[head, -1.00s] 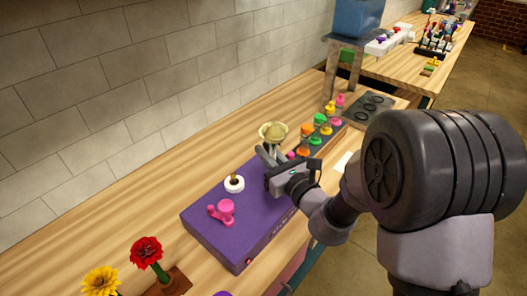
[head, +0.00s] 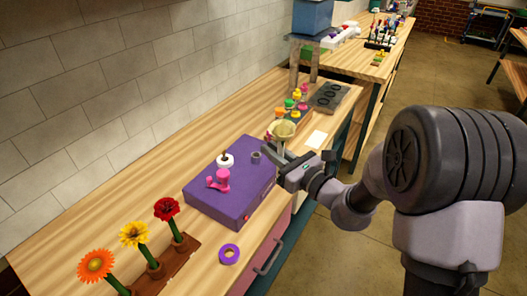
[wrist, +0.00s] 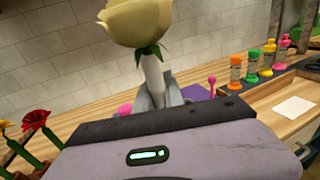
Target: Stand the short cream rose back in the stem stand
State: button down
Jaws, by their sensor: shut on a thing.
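The cream rose (head: 284,129) is held upright above the purple box's far right corner. My gripper (head: 273,153) is shut on its stem, just below the bloom. In the wrist view the rose's large pale bloom (wrist: 137,20) and green sepals are at the top, above a whitish stem section (wrist: 153,75) between my fingers; the lower end is hidden. The brown stem stand (head: 172,266) is at the lower left in the head view, well apart from my gripper. It holds a red flower (head: 167,209), a yellow flower (head: 134,233) and an orange flower (head: 96,264).
A purple tape roll (head: 229,254) lies between the box and the bench edge. Several colourful bottles stand beyond; a white card (head: 316,139) lies right.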

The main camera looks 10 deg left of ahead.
notch_tip(320, 180, up, 7)
jog(key=p, duration=0.5)
jog(key=shift+w, duration=0.15)
jog(key=shift+d+f, duration=0.1)
